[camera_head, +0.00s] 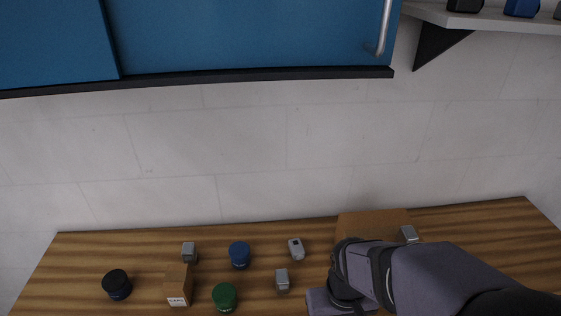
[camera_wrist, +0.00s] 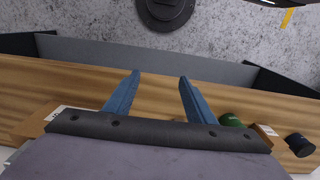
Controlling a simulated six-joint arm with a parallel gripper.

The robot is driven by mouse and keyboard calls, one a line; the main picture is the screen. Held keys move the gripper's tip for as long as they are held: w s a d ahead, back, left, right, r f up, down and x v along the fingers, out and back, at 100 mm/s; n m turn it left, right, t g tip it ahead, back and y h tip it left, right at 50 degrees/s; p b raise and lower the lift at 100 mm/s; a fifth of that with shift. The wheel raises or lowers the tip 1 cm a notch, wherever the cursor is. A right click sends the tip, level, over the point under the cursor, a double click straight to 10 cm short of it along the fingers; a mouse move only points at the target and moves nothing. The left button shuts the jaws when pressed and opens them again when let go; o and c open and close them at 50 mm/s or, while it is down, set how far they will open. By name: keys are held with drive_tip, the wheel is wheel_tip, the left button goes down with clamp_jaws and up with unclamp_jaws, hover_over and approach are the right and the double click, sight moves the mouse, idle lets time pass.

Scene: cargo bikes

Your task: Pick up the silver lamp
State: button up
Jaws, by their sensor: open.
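Several small silver-grey items stand on the wooden table in the head view, and I cannot tell for sure which is the lamp. One is at the left (camera_head: 188,252), one is near the middle back (camera_head: 295,248), and one is nearer the front (camera_head: 282,280). Another silver piece (camera_head: 409,234) shows at the right by a cardboard box. My gripper (camera_wrist: 159,76) is open, its two blue fingers apart with nothing between them in the wrist view. In the head view my arm hides the fingers. No silver item is clear in the wrist view.
A black jar (camera_head: 117,284), a small brown box (camera_head: 178,285), a green jar (camera_head: 224,296) and a blue jar (camera_head: 239,254) stand at the left and middle. The cardboard box (camera_head: 372,223) sits behind my arm. A blue cabinet (camera_head: 240,35) hangs above.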

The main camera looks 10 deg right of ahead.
sight(282, 276)
wheel_tip(282, 276, down, 6)
drive_tip(key=a+n+g+b, duration=0.1)
drive_tip(key=a+g+b, duration=0.1)
drive_tip(key=shift+n, duration=0.6)
drive_tip(key=w+a, duration=0.1)
drive_tip(key=w, duration=0.1)
drive_tip(key=w+a+f, duration=0.1)
drive_tip(key=w, duration=0.1)
drive_tip(key=w+a+f+b, duration=0.1)
drive_tip(key=shift+w, duration=0.4)
drive_tip(key=shift+t, duration=0.7)
drive_tip(key=w+a, duration=0.1)
drive_tip(key=w, duration=0.2)
drive_tip(key=w+a+r, duration=0.1)
drive_tip(key=w, duration=0.3)
drive_tip(key=w+a, duration=0.1)
drive_tip(key=w, duration=0.2)
drive_tip(key=shift+w+r, duration=0.15)
drive_tip(key=shift+r, duration=0.1)
drive_tip(key=shift+m+t, duration=0.5)
drive_tip(key=shift+m, duration=0.1)
drive_tip(key=w+r, duration=0.2)
drive_tip(key=w+a+r, duration=0.1)
drive_tip(key=w+r, duration=0.1)
drive_tip(key=w, duration=0.1)
drive_tip(key=shift+r, duration=0.25)
drive_tip(key=shift+s, duration=0.5)
drive_tip(key=shift+s+f+m, duration=0.1)
drive_tip(key=shift+m, duration=0.2)
